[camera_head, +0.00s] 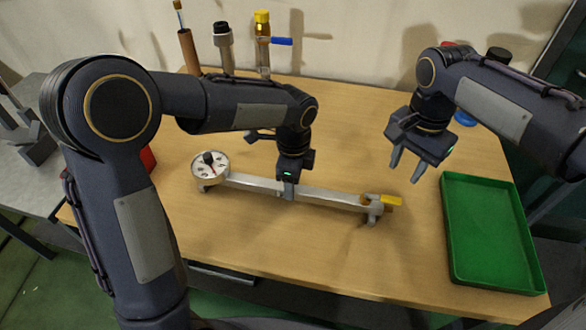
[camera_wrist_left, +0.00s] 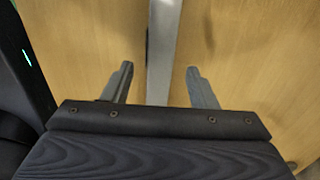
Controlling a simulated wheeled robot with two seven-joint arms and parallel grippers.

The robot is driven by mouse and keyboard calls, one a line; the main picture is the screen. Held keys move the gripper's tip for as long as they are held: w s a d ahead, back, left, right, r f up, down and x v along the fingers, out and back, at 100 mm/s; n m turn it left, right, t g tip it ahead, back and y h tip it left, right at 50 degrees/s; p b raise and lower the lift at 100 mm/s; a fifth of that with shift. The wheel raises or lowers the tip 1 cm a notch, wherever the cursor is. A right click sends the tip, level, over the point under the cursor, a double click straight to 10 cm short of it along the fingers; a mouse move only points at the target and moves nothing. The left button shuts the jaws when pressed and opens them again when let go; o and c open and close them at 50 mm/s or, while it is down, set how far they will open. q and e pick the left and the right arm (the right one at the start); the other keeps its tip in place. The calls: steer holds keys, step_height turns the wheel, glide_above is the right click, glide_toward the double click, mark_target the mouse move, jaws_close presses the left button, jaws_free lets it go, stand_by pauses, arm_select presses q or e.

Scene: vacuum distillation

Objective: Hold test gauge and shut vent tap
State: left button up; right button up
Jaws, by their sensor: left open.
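The test gauge (camera_head: 209,168) has a round white dial with a dark knob and sits at the left end of a long grey bar (camera_head: 330,197) on the table. The vent tap (camera_head: 391,200) has a yellow handle at the bar's right end, pointing right. My left gripper (camera_head: 287,191) is over the middle of the bar. In the left wrist view its two fingers (camera_wrist_left: 160,84) are open, with the bar (camera_wrist_left: 162,50) running between them, apart from both. My right gripper (camera_head: 404,169) is open and empty, above the table, up and right of the yellow handle.
An empty green tray (camera_head: 449,230) lies at the table's right. A red object (camera_head: 147,158) is partly hidden behind my left arm. The front table is clear.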

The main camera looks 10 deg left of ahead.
arm_select(q)
steer(key=shift+f, duration=1.9)
jaws_close()
steer(key=c, duration=0.8)
jaws_free()
steer(key=shift+c, duration=0.2)
jaws_close()
arm_select(e)
steer(key=c, duration=0.7)
steer(key=shift+w, duration=0.25)
jaws_close()
steer(key=w+n+g, duration=0.2)
steer(key=w+n, duration=0.5)
steer(key=w, duration=0.2)
steer(key=shift+r+g, duration=0.15)
steer(key=shift+g, duration=0.25)
